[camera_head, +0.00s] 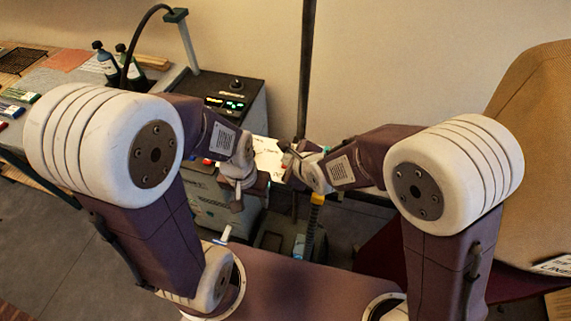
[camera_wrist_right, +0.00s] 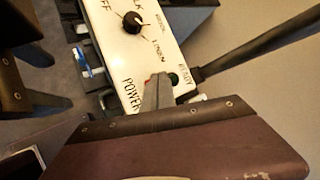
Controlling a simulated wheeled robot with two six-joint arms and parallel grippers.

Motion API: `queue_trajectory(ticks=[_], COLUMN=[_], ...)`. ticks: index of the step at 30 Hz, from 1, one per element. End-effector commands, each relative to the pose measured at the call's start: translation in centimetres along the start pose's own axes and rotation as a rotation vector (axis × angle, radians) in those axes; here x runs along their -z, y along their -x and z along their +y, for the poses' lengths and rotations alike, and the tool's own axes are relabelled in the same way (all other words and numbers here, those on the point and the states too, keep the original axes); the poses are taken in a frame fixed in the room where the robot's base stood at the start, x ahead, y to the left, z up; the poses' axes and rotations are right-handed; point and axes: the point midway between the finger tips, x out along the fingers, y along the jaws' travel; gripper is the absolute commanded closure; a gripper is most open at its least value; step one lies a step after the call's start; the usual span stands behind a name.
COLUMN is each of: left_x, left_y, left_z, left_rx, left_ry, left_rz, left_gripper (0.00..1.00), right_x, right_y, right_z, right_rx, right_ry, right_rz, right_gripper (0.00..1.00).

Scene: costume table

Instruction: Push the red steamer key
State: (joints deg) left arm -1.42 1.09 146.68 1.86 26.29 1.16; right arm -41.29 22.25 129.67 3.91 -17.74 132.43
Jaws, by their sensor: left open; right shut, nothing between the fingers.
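The white steamer panel (camera_wrist_right: 115,45) fills the upper middle of the right wrist view, with a black knob (camera_wrist_right: 132,22), POWER lettering and a dark green READY lamp (camera_wrist_right: 173,79). A small bit of the red key (camera_wrist_right: 147,83) shows beside my right fingertips; the rest is hidden behind them. My right gripper (camera_wrist_right: 160,80) is shut and empty, its tips over the key; I cannot tell whether they touch it. In the head view the right gripper (camera_head: 291,153) is at the white panel (camera_head: 267,158). My left gripper (camera_head: 237,193) is open and empty, lower and left of the panel.
A grey unit with a lit display (camera_head: 228,103) stands behind the left arm. Dark bottles (camera_head: 106,62) stand on the left table. A dark upright pole (camera_head: 306,70) rises behind the panel. A tan covered form (camera_head: 540,150) stands at the right.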

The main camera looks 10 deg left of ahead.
Motion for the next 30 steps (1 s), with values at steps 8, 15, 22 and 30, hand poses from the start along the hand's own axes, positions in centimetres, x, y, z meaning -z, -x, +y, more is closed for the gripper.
queue_trajectory(ticks=[8, 15, 22, 30], left_x=[0.00, -0.03, -0.05, 0.03], left_y=[-0.05, -0.31, -0.46, 0.25], left_z=[0.00, -0.01, -0.01, 0.01], left_rx=[0.000, 0.000, 0.000, 0.000], left_ry=[0.000, 0.000, 0.000, 0.000], left_rz=[0.000, 0.000, 0.000, 0.000], left_gripper=[0.48, 0.48, 0.48, 0.48], right_x=[0.00, 0.12, 0.19, -0.34], right_y=[-0.02, -0.19, -0.28, 0.45], right_z=[-0.01, 0.12, 0.19, -0.36], right_rx=[0.001, 0.001, 0.000, 0.001], right_ry=[0.000, 0.000, 0.000, 0.000], right_rz=[0.000, 0.000, 0.000, -0.001], right_gripper=[1.00, 1.00, 1.00, 1.00])
